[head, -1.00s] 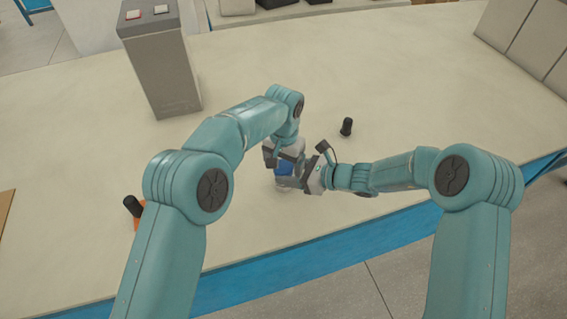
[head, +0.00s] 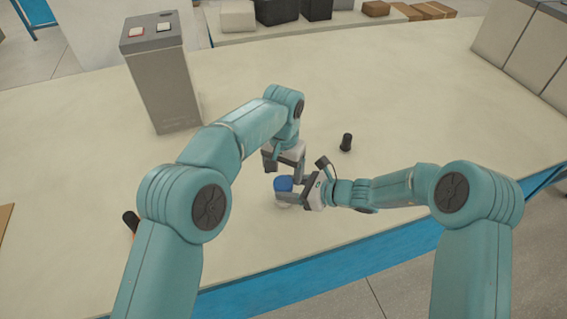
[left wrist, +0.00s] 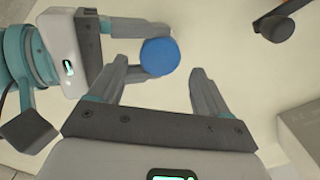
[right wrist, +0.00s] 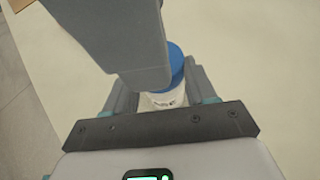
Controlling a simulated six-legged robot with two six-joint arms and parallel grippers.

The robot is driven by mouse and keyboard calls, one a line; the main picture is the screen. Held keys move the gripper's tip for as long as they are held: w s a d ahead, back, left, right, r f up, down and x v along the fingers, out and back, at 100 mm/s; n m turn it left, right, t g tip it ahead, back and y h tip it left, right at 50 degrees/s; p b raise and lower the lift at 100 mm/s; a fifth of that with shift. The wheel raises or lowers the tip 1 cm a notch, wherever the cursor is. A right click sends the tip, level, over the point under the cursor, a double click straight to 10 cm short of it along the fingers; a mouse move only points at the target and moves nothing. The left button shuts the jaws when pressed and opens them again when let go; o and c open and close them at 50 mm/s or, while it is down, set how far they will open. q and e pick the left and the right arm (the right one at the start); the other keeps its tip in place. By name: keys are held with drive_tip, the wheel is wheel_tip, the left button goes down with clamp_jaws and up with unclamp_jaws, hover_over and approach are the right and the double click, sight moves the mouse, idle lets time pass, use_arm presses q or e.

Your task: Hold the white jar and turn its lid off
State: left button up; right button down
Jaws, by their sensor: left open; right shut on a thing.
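The white jar (right wrist: 165,98) has a blue lid (head: 283,184) on top, and it stands upright near the front of the worktable. My right gripper (head: 288,195) is shut around the jar's body from the right. My left gripper (head: 284,170) points down above the lid with its fingers open. In the left wrist view the lid (left wrist: 159,56) shows between the spread left fingertips, apart from them. In the right wrist view a left finger hides part of the lid (right wrist: 175,62) and jar.
A small black cylinder (head: 346,142) stands behind and right of the jar. Another dark piece (head: 130,222) is at left, partly behind my left arm. A grey pillar with two buttons (head: 160,80) stands at back left. The worktable (head: 420,100) is clear at right.

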sight(283, 182)
use_arm(q)
drive_tip(key=shift+f, duration=2.15)
drive_tip(key=c, duration=1.1)
drive_tip(key=o, duration=1.2)
drive_tip(key=shift+r, duration=2.3)
use_arm(e)
drive_tip(key=shift+c, duration=1.4)
unclamp_jaws()
